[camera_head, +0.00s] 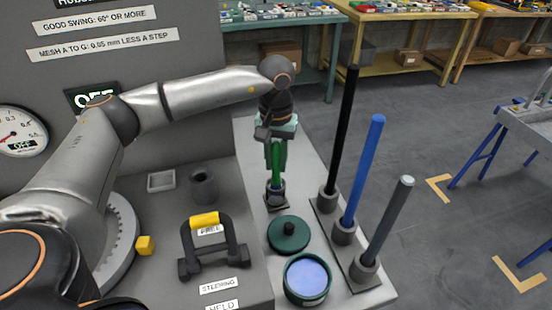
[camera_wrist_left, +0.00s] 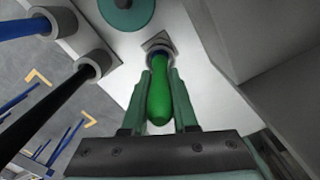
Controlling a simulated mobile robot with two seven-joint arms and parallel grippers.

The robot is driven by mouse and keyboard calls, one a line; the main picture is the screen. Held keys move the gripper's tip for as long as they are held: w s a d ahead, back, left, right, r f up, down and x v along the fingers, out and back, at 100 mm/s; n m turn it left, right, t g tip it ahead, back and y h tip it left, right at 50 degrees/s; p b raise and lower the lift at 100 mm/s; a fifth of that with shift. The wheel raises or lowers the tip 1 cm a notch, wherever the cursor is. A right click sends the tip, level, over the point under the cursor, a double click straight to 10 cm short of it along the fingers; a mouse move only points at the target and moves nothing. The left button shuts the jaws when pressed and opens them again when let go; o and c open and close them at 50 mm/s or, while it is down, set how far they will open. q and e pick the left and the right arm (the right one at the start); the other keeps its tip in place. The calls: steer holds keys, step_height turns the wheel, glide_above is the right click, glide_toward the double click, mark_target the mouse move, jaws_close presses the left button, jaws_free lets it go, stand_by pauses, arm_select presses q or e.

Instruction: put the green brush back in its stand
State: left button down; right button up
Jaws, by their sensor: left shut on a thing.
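The green brush (camera_head: 276,161) is upright, with its green handle on top and a bluish part below. My left gripper (camera_head: 276,145) is shut on the handle from above. The brush's stand (camera_head: 276,201), a small dark cup on a square base, is directly below on the grey bench. The brush's lower end appears within the mouth of the cup; how deep it sits is hidden. In the left wrist view the green handle (camera_wrist_left: 160,98) lies between the fingers (camera_wrist_left: 160,88), and the stand's ring (camera_wrist_left: 160,47) surrounds its far end. My right gripper is not in view.
Black (camera_head: 344,130), blue (camera_head: 363,170) and grey (camera_head: 387,225) rods stand in holders right of the stand. A green lid (camera_head: 289,234) and an open round pot (camera_head: 307,280) are in front. A yellow-gripped handle (camera_head: 206,220) and a grey cup (camera_head: 203,185) are left.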

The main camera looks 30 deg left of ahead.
arm_select(q)
steer(key=shift+f+b, duration=0.65)
steer(key=shift+f, duration=0.35)
steer(key=c, duration=0.6)
jaws_free()
step_height(320, 180, up, 12)
steer(key=shift+r, duration=0.25)
